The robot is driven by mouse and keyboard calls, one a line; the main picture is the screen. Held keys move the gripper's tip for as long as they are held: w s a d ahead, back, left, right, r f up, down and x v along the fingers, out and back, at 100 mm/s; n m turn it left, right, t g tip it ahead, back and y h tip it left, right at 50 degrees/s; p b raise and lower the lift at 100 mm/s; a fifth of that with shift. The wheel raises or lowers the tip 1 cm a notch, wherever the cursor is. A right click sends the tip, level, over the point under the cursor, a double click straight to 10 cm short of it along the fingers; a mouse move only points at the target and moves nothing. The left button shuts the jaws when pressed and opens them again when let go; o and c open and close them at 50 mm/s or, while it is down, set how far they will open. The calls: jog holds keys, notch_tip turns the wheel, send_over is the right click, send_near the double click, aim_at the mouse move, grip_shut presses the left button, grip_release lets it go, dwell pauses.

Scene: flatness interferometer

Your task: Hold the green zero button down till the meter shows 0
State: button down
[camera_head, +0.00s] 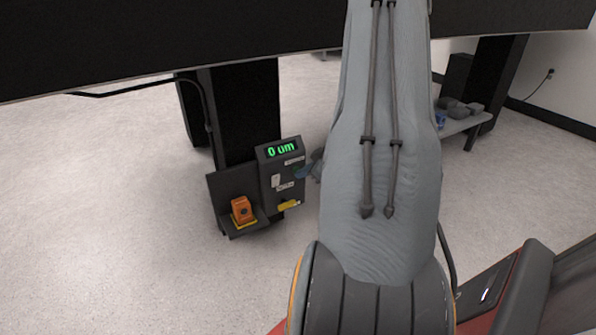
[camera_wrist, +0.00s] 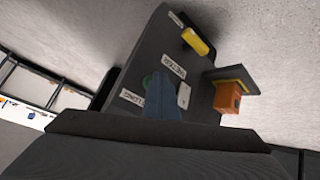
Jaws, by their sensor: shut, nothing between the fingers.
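The dark meter box (camera_head: 268,178) stands left of my arm in the head view, and its display (camera_head: 281,150) reads "0 um" in green digits. In the head view my gripper (camera_head: 308,169) reaches the right side of the box face, and the button is hidden there.
A white switch (camera_wrist: 184,95) and a yellow handle (camera_wrist: 195,41) sit on the same face, near my fingers. An orange block (camera_head: 241,211) rests on a small dark shelf left of the box. A bench (camera_head: 462,124) with grey items stands at the right. Open floor lies to the left.

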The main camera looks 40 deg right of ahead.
jog(key=shift+s+a+p, duration=0.15)
jog(key=shift+s+p, duration=0.2)
jog(key=shift+s, duration=0.3)
jog(key=shift+s+a+p, duration=0.2)
jog(key=shift+s+p, duration=0.2)
jog(key=shift+s, duration=0.4)
jog(key=shift+s+a+p, duration=0.2)
jog(key=shift+s+p, duration=0.25)
jog(key=shift+s, duration=0.4)
jog(key=shift+s+a+p, duration=0.2)
jog(key=shift+s+p, duration=0.2)
jog(key=shift+s, duration=0.4)
jog(key=shift+w, duration=0.1)
